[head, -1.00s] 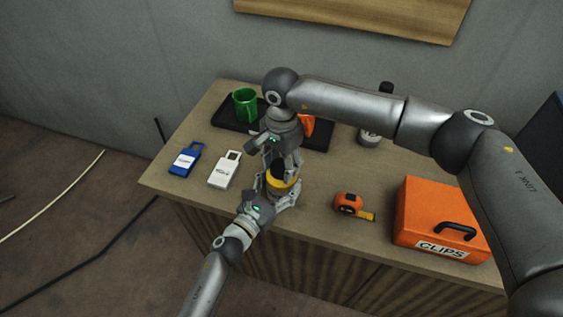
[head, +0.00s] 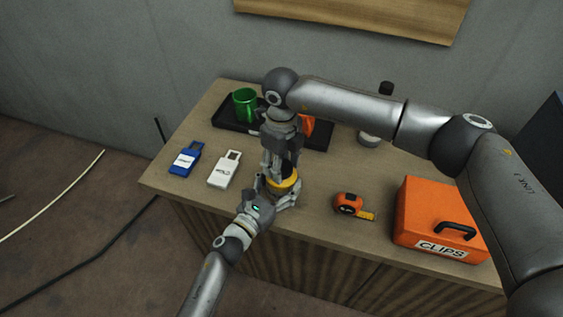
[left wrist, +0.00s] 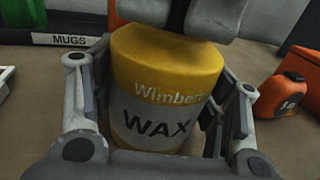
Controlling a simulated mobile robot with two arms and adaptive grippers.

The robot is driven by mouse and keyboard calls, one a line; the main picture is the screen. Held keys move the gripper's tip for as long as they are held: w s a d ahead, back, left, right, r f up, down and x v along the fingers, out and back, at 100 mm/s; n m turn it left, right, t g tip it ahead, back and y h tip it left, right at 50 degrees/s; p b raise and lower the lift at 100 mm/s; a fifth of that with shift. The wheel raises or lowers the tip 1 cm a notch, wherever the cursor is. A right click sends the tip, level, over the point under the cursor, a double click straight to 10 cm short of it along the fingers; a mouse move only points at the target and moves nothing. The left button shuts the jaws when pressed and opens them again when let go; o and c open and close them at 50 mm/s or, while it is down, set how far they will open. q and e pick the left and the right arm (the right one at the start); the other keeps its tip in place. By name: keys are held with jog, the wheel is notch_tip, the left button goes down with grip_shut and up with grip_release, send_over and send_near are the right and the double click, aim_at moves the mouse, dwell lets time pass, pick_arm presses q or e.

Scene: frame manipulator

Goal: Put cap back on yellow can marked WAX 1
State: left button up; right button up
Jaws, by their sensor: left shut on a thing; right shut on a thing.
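The yellow can (head: 284,184) stands upright near the table's front edge. Its grey label reads WAX in the left wrist view (left wrist: 160,122); any number is out of sight. My left gripper (head: 281,194) is shut around the can's sides, with a finger on each side in the left wrist view (left wrist: 160,115). My right gripper (head: 284,165) points down right above the can and is shut on the dark cap, which its fingers mostly hide. Whether the cap sits fully on the can cannot be seen.
A black tray (head: 227,116) marked MUGS holds a green mug (head: 245,104) behind. Blue (head: 185,160) and white (head: 225,170) padlocks lie left. A tape measure (head: 348,204) and orange CLIPS box (head: 425,212) are right. A dark-topped bottle (head: 369,138) stands behind my right arm.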

jog(key=m, duration=0.3)
jog(key=o, duration=1.2)
notch_tip(320, 180, up, 12)
pick_arm(q)
jog(key=o, duration=2.1)
jog(key=shift+c, duration=0.2)
